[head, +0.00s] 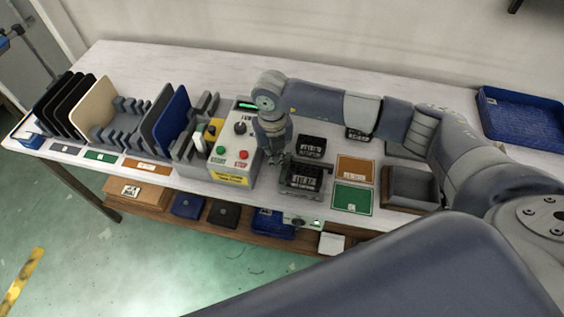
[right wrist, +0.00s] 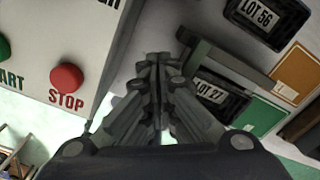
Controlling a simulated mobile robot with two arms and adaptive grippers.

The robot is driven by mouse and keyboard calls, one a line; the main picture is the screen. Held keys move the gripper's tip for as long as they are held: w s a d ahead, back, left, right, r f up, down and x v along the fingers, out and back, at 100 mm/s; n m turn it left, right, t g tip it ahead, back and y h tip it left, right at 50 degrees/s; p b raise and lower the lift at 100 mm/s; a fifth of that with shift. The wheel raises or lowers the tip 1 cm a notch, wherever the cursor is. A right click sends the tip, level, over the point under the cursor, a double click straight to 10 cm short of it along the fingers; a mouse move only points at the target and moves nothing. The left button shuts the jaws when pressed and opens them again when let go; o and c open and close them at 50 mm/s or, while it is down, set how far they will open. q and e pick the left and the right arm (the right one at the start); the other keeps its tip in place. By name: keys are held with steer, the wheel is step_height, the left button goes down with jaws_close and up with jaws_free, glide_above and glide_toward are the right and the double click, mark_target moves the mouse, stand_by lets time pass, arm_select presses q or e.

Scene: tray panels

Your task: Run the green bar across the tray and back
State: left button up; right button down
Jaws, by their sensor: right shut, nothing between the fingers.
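A dark grey-green bar (right wrist: 232,62) lies along one edge of the black tray marked LOT 27 (right wrist: 244,106). In the head view the bar (head: 312,165) shows as a thin strip on the far side of that tray (head: 301,194). A second black tray marked LOT 56 (head: 312,146) lies behind it. My right gripper (head: 278,161) points down between the control box and the LOT 27 tray. In the right wrist view its fingers (right wrist: 156,65) are together and empty, left of the bar and apart from it. My left gripper is not in view.
A control box (head: 232,153) with START and STOP buttons stands close left of my right gripper. Orange (head: 355,169) and green (head: 352,198) cards and an open grey bin (head: 411,202) lie right. A rack of panels (head: 108,100) fills the left; a blue basket (head: 520,114) sits far right.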

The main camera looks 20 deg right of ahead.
steer(key=shift+w+a+f, duration=0.1)
steer(key=shift+w+a, duration=0.05)
steer(key=shift+a, duration=0.05)
step_height(320, 180, up, 7)
steer(key=p, duration=0.4)
stand_by(0.4)
stand_by(0.3)
